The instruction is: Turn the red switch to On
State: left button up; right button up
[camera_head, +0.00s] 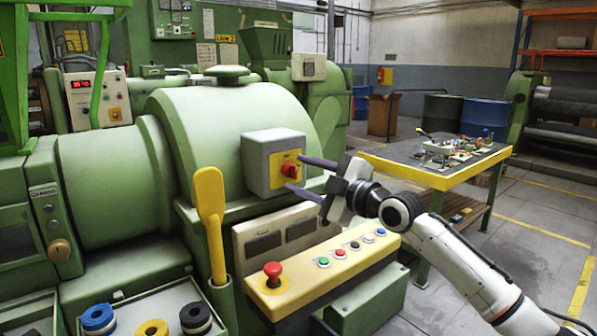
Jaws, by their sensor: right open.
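The red switch (290,170) is a rotary knob on a yellow plate, on the right-hand face of a grey box (256,163) mounted on the green machine. Its On and Off marks are too small to read. My right gripper (302,174) is open, with one dark finger above the knob and the other below it. The fingertips are close to the switch; I cannot tell whether they touch it. My left gripper is not in view.
Below the box, a cream control panel (345,262) carries a red mushroom button (272,273) and several small buttons. A yellow paddle (211,220) stands upright at its left. A workbench (440,180) with parts stands behind my right arm.

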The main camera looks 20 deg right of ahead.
jog(key=shift+w+a, duration=0.3)
jog(key=shift+w, duration=0.35)
jog(key=c, duration=1)
